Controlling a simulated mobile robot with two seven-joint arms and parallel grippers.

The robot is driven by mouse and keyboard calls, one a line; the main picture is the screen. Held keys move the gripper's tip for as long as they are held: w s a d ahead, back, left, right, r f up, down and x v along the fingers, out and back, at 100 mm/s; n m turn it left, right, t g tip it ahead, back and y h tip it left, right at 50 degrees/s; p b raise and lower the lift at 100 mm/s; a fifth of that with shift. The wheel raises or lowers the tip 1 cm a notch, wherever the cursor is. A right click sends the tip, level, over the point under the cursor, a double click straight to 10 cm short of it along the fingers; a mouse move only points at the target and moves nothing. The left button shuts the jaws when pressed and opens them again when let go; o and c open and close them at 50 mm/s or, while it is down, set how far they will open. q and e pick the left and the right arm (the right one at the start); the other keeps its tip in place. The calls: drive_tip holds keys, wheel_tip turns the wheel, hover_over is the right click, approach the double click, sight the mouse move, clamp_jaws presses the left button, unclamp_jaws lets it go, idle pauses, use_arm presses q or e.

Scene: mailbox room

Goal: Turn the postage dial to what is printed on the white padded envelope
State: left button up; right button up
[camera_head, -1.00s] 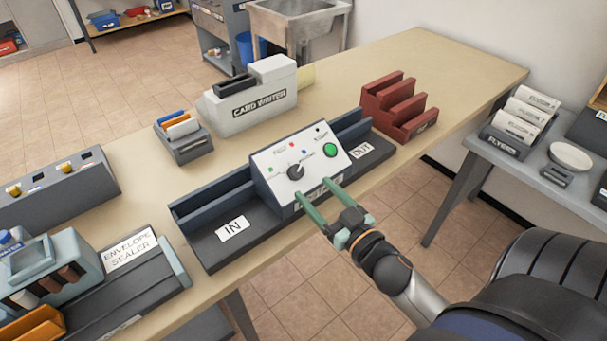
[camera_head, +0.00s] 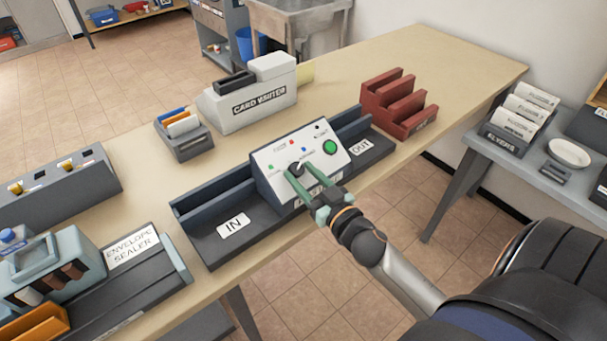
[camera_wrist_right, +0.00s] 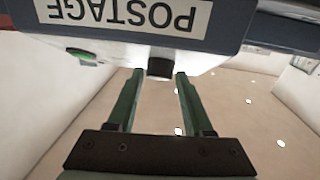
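The postage machine (camera_head: 277,160) has a sloped white panel with a dark round dial (camera_head: 296,169), small coloured marks around it and a green button (camera_head: 329,147). My right gripper (camera_head: 299,170) is open, with its green fingers reaching to the dial. In the right wrist view the dial (camera_wrist_right: 160,65) sits between the two fingertips (camera_wrist_right: 156,73), with a gap visible on each side. The dial's setting is hidden or too small to read. I cannot make out a white padded envelope. My left gripper is out of view.
The machine's IN tray (camera_head: 233,227) lies at its left and the OUT tray (camera_head: 362,150) at its right. A card writer (camera_head: 250,97) stands behind, a red rack (camera_head: 398,105) at right, and an envelope sealer (camera_head: 130,250) at left.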

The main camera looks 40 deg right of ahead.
clamp_jaws()
